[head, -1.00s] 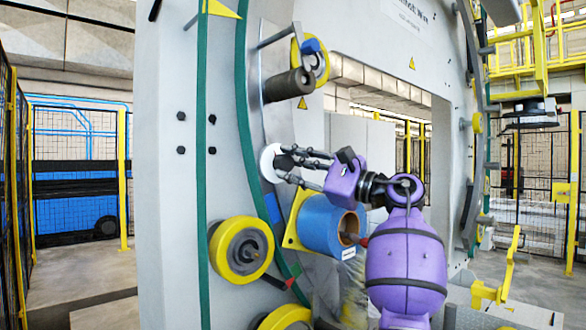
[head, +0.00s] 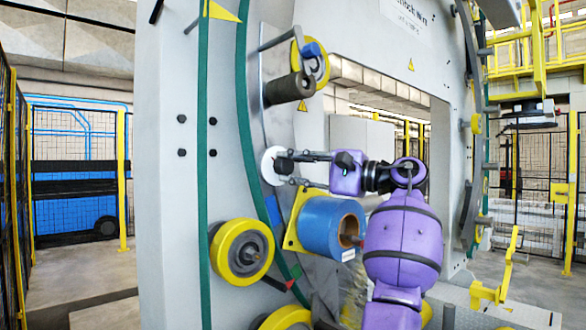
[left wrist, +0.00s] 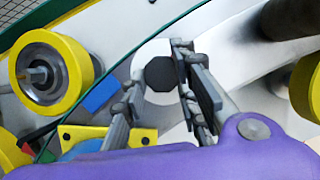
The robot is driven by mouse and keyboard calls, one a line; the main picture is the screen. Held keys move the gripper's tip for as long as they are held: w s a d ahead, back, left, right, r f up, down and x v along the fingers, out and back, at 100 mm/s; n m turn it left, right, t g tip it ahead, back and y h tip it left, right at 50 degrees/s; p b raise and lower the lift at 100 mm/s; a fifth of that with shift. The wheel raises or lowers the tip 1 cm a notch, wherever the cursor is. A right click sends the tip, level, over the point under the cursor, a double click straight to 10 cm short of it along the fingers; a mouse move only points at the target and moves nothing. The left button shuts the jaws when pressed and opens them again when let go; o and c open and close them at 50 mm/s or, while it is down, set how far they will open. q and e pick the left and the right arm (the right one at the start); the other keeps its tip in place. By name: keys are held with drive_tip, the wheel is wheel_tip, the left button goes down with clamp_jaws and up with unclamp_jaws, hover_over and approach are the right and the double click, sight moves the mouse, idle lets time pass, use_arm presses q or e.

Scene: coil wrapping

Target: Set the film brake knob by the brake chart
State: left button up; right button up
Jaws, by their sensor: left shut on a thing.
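The brake knob (left wrist: 160,74) is a dark, many-sided grip on a round white dial (head: 268,166), on the grey ring of the wrapping machine. In the head view the fingers largely cover it. My left gripper (head: 292,168) reaches it from the right, with one finger above and one below. In the left wrist view the gripper (left wrist: 158,88) has a finger on each side of the knob and is shut on it. No pointer or scale marks on the dial are readable. I cannot make out a brake chart. My right gripper is not in view.
A blue film roll (head: 322,226) sits just below the dial, close to my arm. A yellow roller (head: 242,251) is at lower left, a dark roller (head: 289,88) above. A sign (head: 408,17) on the machine frame is too small to read. Mesh fencing (head: 75,165) stands at left.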

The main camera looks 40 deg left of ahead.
use_arm(q)
drive_tip(key=n, duration=0.1)
drive_tip(key=n+h, duration=0.1)
drive_tip(key=n, duration=0.1)
drive_tip(key=shift+w+f+h+p, duration=0.1)
drive_tip(key=shift+f+h+p, duration=0.2)
drive_tip(key=shift+p, duration=0.05)
drive_tip(key=shift+n, duration=0.3)
drive_tip(key=shift+f, duration=0.1)
drive_tip(key=o, duration=1)
drive_tip(key=shift+r, duration=0.3)
drive_tip(key=v, duration=1.2)
